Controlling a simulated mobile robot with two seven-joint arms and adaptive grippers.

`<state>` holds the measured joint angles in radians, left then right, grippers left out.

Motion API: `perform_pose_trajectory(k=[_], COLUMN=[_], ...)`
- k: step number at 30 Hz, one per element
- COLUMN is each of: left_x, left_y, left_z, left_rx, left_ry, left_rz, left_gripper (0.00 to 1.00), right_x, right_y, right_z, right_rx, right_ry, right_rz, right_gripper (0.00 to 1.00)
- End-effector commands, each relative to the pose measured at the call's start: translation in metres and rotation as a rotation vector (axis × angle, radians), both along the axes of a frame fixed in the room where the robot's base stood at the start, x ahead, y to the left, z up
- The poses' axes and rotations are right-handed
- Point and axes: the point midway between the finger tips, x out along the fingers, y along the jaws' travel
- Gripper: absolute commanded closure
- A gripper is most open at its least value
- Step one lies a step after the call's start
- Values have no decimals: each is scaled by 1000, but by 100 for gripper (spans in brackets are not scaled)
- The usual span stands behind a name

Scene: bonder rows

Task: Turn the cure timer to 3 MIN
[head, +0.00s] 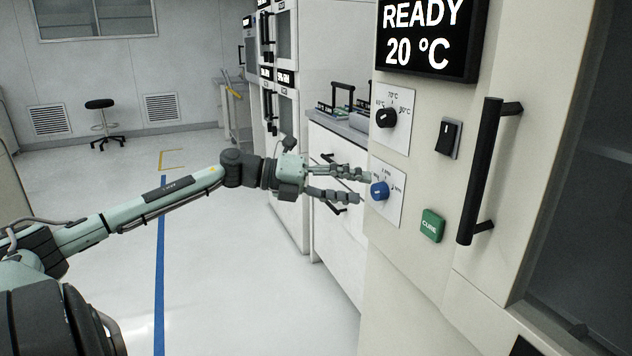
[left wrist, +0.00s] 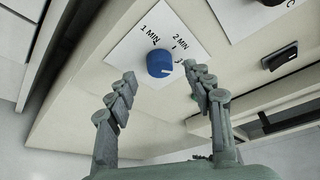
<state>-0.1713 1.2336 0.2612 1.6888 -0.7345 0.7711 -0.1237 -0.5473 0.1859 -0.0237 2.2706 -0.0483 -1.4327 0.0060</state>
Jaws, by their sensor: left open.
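The cure timer is a blue round knob (head: 379,190) on a white plate (head: 395,208) with MIN marks, low on the cream panel. In the left wrist view the blue knob (left wrist: 160,63) sits under the marks 1 MIN and 2 MIN; a third mark is partly hidden by a finger. I cannot tell for sure which mark the knob points to. My left gripper (head: 363,186) is open just in front of the knob. In the left wrist view its fingers (left wrist: 159,74) are spread to either side of the knob, with no clear contact. My right gripper is not in view.
Above is a black temperature knob (head: 386,118) and a display (head: 428,38) reading READY 20 °C. To the right are a black rocker switch (head: 447,138), a green CURE button (head: 432,225) and a vertical door handle (head: 483,170). The floor at left is open.

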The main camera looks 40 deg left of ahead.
Motion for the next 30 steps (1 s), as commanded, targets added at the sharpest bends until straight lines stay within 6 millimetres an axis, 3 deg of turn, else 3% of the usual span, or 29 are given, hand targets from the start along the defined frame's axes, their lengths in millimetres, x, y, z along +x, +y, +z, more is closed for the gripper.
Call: perform_pose_trajectory(k=[15, 30], left_x=[-60, -64], left_y=[54, 58], left_z=[15, 17], left_rx=[-1, 1], left_ry=[1, 1], left_rz=[3, 1], left_gripper=[48, 48], right_x=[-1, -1], right_y=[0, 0], right_z=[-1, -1], right_rx=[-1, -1], right_ry=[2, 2], right_rz=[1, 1], right_gripper=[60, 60])
